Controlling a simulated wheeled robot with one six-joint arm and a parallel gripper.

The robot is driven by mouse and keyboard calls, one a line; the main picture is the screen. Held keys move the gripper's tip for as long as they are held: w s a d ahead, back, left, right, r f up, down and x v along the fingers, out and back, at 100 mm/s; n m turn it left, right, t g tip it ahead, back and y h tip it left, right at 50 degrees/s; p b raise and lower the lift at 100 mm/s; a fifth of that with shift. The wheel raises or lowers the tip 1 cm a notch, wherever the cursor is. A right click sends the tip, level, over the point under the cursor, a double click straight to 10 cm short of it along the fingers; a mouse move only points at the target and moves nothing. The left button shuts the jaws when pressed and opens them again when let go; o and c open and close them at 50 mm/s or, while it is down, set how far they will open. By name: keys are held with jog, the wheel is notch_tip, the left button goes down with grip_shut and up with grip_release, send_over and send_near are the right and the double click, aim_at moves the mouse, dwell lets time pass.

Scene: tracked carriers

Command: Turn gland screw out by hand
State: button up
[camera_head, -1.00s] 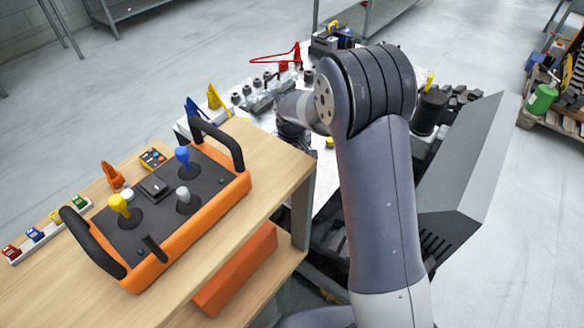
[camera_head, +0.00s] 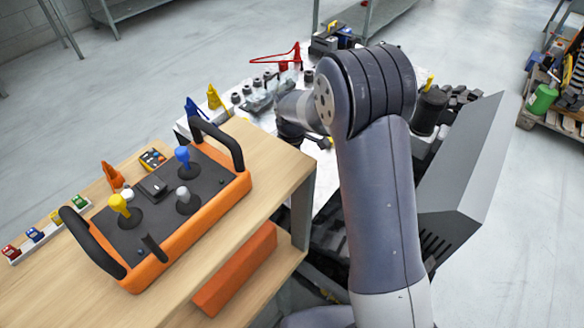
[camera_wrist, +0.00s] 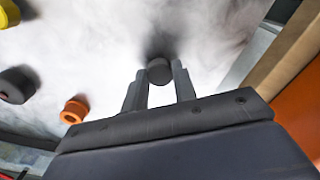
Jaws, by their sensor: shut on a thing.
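In the wrist view my gripper (camera_wrist: 160,86) has its two grey fingers on either side of a dark round knob-like piece (camera_wrist: 159,70), which I take to be the gland screw. The fingers are shut on it. A pale, smoky-looking surface lies behind it. In the head view my arm hides the gripper's fingertips and the screw. I cannot tell from these frames how far the screw stands out of its seat.
An orange ring-like part (camera_wrist: 75,110), a dark round part (camera_wrist: 17,85) and a yellow part (camera_wrist: 8,12) sit left of the fingers. A wooden bench (camera_head: 262,205) with an orange control box (camera_head: 205,222) stands at the left. A grey sloped panel (camera_head: 478,165) is at the right.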

jog(key=n, duration=0.4)
jog(key=shift+s+f, duration=0.1)
jog(key=o, duration=0.8)
